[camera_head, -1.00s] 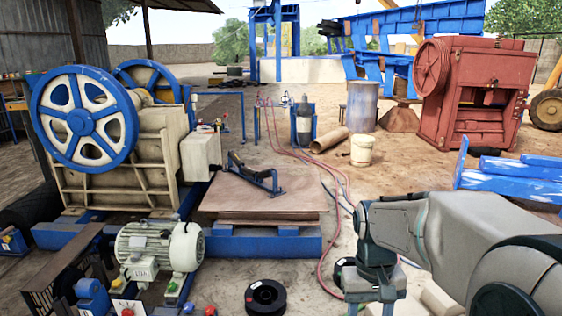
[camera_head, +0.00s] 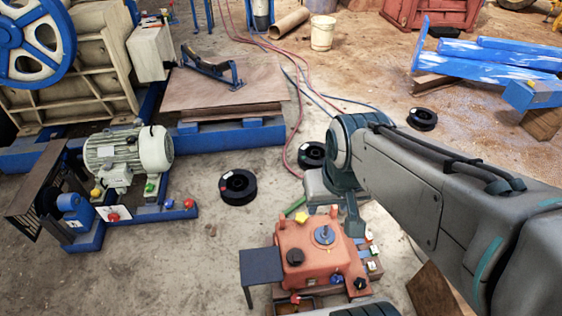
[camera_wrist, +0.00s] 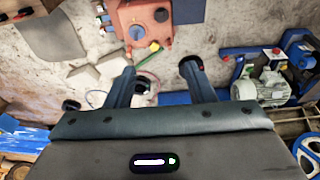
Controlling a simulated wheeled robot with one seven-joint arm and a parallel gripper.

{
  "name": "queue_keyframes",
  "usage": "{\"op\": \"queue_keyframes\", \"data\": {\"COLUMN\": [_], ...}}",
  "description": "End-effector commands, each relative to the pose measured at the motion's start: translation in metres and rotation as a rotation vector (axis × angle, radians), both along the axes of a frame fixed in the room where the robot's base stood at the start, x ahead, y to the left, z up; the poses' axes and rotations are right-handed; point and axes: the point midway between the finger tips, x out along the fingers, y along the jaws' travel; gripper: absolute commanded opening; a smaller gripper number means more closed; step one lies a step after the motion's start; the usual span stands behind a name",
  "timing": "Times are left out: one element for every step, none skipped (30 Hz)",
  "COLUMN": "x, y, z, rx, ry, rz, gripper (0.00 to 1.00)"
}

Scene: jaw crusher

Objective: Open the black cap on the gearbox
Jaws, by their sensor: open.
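The orange-red gearbox (camera_head: 318,262) stands on the ground at the lower middle of the head view. Its round black cap (camera_head: 295,257) sits on the top face, left of a blue round fitting (camera_head: 324,235). In the wrist view the gearbox (camera_wrist: 135,25) is at the top, partly cut off, and the black cap (camera_wrist: 161,15) shows on it. My gripper (camera_wrist: 159,67) is open and empty, its two fingers spread below the gearbox in that picture and apart from the cap. In the head view my arm reaches in from the right, above and behind the gearbox; the fingers are not clear there.
A grey-green motor (camera_head: 128,152) on a blue frame stands left. Black spools (camera_head: 238,187) lie on the ground behind the gearbox. A dark plate (camera_head: 261,266) adjoins the gearbox's left side. Red hoses (camera_head: 300,100) cross the floor. Ground between motor and gearbox is mostly clear.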

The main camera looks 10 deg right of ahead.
Motion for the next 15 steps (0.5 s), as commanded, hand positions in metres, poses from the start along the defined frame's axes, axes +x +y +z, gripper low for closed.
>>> {"op": "queue_keyframes", "data": {"x": [0.003, 0.006, 0.01, 0.014, 0.019, 0.026, 0.032, 0.038, 0.046, 0.052, 0.058, 0.066, 0.072, 0.078, 0.086], "y": [0.0, -0.001, -0.002, -0.002, -0.003, -0.003, -0.004, -0.004, -0.006, -0.006, -0.007, -0.008, -0.008, -0.009, -0.009], "z": [-0.006, -0.01, -0.016, -0.022, -0.029, -0.039, -0.046, -0.055, -0.066, -0.074, -0.082, -0.094, -0.103, -0.113, -0.126], "rx": [-0.003, -0.005, -0.011, -0.016, -0.021, -0.028, -0.033, -0.039, -0.046, -0.052, -0.056, -0.062, -0.066, -0.07, -0.073], "ry": [0.004, 0.008, 0.012, 0.018, 0.024, 0.033, 0.038, 0.045, 0.053, 0.058, 0.065, 0.072, 0.077, 0.084, 0.091], "rz": [-0.002, -0.002, -0.005, -0.006, -0.006, -0.007, -0.008, -0.009, -0.011, -0.01, -0.011, -0.011, -0.011, -0.011, -0.01], "gripper": [0.49, 0.49, 0.49, 0.49, 0.49, 0.49, 0.49, 0.49, 0.49, 0.49, 0.49, 0.49, 0.49, 0.49, 0.49]}}
